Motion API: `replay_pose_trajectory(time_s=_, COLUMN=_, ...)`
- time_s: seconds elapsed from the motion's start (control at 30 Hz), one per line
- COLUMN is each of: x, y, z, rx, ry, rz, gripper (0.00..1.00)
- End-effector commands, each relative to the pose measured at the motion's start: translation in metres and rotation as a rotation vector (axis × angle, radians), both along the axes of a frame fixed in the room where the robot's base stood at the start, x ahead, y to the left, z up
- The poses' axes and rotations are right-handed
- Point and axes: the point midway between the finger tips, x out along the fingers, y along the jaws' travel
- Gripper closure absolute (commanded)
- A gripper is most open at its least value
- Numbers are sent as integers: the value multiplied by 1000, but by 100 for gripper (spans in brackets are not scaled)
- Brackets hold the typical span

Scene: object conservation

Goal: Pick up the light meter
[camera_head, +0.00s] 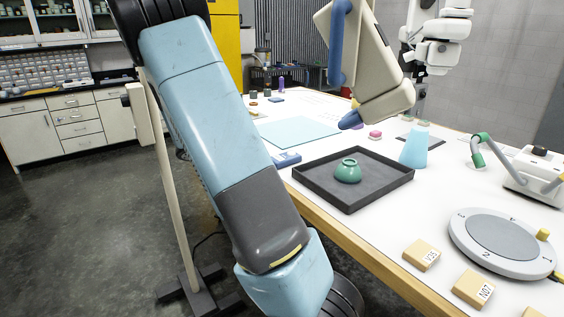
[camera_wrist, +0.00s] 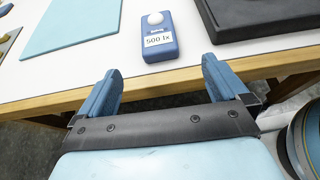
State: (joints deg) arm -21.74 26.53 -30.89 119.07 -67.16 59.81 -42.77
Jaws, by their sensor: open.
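The light meter (camera_wrist: 161,36) is a small blue box with a white dome and a label reading "500 lx". It lies on the white table near the front edge; in the head view it is a small blue shape (camera_head: 286,160) beside the tray, partly hidden by my arm. My gripper (camera_wrist: 162,66) shows in the wrist view with its two blue fingers apart and nothing between them. The fingertips are over the table's wooden front edge, short of the meter, with the meter lying beyond the gap between them.
The wooden table edge (camera_wrist: 40,102) runs under the fingers. A light blue cone (camera_head: 414,147) stands behind the tray.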

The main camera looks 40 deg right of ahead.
Motion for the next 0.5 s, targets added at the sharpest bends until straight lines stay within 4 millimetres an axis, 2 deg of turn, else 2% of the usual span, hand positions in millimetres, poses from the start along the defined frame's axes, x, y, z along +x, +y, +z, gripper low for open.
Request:
replay_pose_trajectory(time_s=0.17, x=5, y=-9, z=-5, rx=-24, ry=27, rz=17, gripper=0)
replay_pose_trajectory(time_s=0.5, x=1, y=-60, z=-27, rx=-23, ry=27, rz=16, gripper=0)
